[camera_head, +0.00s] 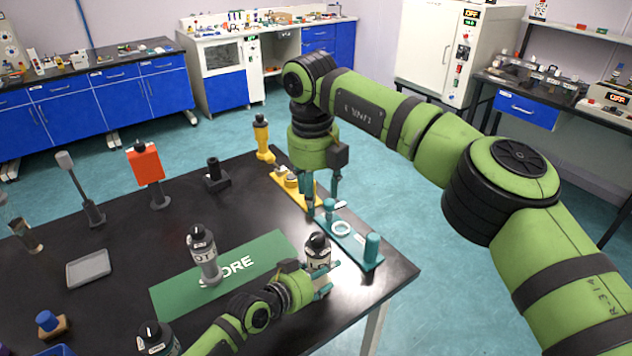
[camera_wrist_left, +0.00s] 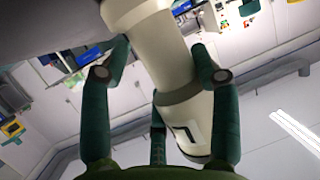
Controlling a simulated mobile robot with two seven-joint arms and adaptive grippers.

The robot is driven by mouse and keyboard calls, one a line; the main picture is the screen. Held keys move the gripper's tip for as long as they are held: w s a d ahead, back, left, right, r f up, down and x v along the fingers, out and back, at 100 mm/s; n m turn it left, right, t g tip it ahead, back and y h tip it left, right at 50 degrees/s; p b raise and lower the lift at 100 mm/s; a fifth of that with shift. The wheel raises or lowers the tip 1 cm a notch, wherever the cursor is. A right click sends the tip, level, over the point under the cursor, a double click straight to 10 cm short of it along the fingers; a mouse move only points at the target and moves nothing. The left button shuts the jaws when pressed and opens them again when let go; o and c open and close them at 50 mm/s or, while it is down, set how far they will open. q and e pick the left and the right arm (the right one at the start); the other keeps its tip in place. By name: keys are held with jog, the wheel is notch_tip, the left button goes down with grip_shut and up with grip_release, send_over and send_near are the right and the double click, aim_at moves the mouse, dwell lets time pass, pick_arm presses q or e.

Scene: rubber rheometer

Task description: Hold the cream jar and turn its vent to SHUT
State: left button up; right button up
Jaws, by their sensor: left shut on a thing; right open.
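The cream jar (camera_head: 318,257) has a black top and a partly hidden dark-lettered label. It stands near the right end of the green mat (camera_head: 170,298). My left gripper (camera_head: 322,283) is shut around it, low on its body; the left wrist view shows the cream body (camera_wrist_left: 150,40) between the teal fingers (camera_wrist_left: 160,100). I cannot read the vent's setting. My right gripper (camera_head: 323,192) is open, pointing down beyond the jar, above the teal fixture (camera_head: 355,244). Its fingers are close to the fixture's left post; I cannot tell if they touch.
A grey-and-black bottle (camera_head: 205,255) stands on the mat left of the jar. Another dark-capped bottle (camera_head: 157,338) is at the front. The table's right corner (camera_head: 405,270) is clear.

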pick_arm(q)
jog(key=o, duration=1.3)
jog(key=shift+o, duration=0.2)
jog(key=shift+s, duration=0.1)
